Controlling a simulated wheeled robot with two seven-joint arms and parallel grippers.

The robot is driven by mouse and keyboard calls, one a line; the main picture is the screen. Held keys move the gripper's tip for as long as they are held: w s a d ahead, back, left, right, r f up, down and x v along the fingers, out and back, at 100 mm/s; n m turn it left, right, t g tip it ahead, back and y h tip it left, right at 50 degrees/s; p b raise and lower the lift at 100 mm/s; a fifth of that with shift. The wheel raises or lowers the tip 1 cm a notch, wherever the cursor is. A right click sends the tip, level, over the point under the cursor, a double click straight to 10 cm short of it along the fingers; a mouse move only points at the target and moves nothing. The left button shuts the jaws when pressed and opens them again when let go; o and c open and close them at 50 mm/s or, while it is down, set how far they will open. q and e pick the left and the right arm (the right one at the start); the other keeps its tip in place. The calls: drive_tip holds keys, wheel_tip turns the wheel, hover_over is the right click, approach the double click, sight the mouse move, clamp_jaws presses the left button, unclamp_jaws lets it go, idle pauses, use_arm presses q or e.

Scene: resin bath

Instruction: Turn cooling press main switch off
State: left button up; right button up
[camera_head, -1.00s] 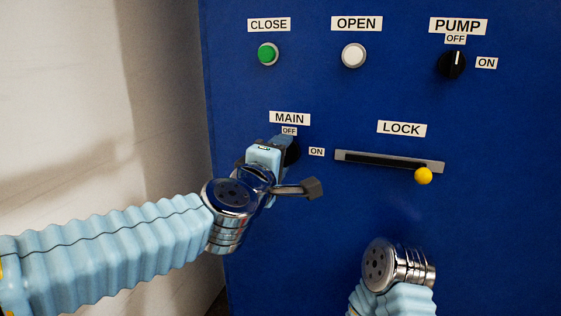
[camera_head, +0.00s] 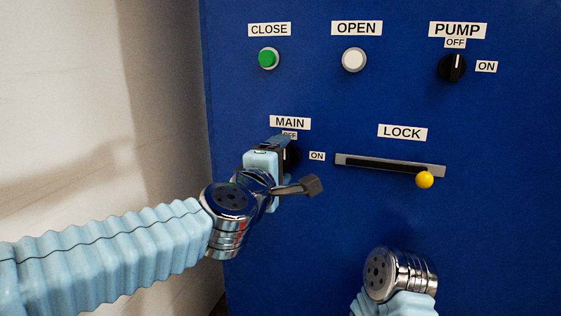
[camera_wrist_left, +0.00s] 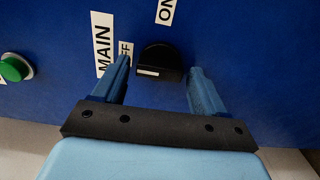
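The main switch (camera_head: 292,157) is a black round knob on the blue panel, under the MAIN and OFF labels, partly hidden behind my left gripper (camera_head: 286,148). In the left wrist view the knob (camera_wrist_left: 160,60) shows a white mark that lies towards the OFF label. My left gripper (camera_wrist_left: 160,70) is open there, with one blue finger on each side of the knob and a visible gap to it. The finger on the OFF side covers part of that label. My right gripper is not in view; only my right wrist shows at the bottom of the head view.
To the right is the LOCK slot (camera_head: 354,161) with a yellow ball knob (camera_head: 425,180). Above are a green CLOSE button (camera_head: 268,58), a white OPEN button (camera_head: 354,60) and the black PUMP knob (camera_head: 452,68). A pale wall (camera_head: 80,100) stands at the left.

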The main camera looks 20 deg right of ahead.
use_arm(q)
drive_tip(key=shift+o, duration=0.2)
drive_tip(key=v, duration=1.4)
drive_tip(key=shift+w, duration=0.1)
